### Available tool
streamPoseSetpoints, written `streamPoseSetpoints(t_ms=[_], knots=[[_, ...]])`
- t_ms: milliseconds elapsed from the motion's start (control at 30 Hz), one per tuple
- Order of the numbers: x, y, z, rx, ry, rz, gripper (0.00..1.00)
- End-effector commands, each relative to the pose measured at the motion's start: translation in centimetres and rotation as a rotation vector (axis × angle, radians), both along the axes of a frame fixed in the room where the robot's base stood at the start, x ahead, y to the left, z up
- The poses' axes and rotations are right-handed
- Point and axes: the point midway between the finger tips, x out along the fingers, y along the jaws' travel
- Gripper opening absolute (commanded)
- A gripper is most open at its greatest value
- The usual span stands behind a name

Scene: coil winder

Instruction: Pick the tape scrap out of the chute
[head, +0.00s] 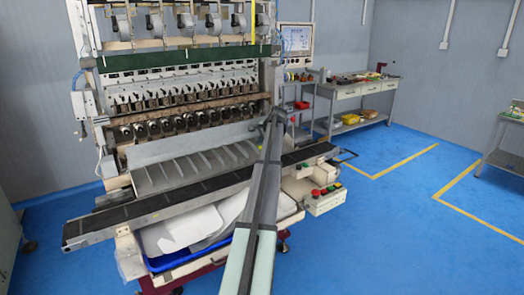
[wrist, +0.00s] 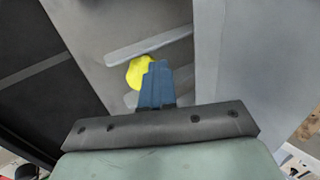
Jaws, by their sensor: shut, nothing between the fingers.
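The tape scrap (wrist: 138,73) is a small bright yellow piece in the wrist view, lying on the grey chute floor (wrist: 95,28) between two raised slats. My gripper (wrist: 157,66) shows as blue fingers, shut and empty. Its fingertips overlap the scrap's right edge in the picture; I cannot tell whether they touch it. In the head view the sloping grey chute (head: 160,178) with its row of dividers sits at the front of the winder. A small yellow spot, likely the scrap, shows beside my arm (head: 258,147). My fingertips cannot be made out there.
Slats (wrist: 148,46) stand close to the fingers. A light grey wall (wrist: 235,65) rises on their right in the wrist view. A dark conveyor belt (head: 150,207) runs along the chute's front edge. A control box with buttons (head: 326,199) is at the right.

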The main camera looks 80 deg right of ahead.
Motion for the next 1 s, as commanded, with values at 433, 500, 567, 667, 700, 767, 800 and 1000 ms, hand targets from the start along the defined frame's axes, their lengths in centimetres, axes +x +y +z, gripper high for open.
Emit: streamPoseSetpoints(t_ms=[433,500,567,667,700,767,800,1000], knots=[[-1.0,1.0,-0.9,0.012,0.01,0.0,0.0],[-1.1,1.1,-1.0,0.013,0.011,0.001,0.0],[-1.3,1.3,-1.1,0.013,0.011,0.001,0.0],[-1.5,1.5,-1.2,0.014,0.012,0.001,0.0],[-1.6,1.6,-1.3,0.014,0.011,0.0,0.0],[-1.7,1.8,-1.3,0.014,0.011,0.0,0.0],[-1.8,1.9,-1.3,0.014,0.011,0.0,0.0],[-2.2,2.4,-1.4,0.014,0.012,0.001,0.0]])
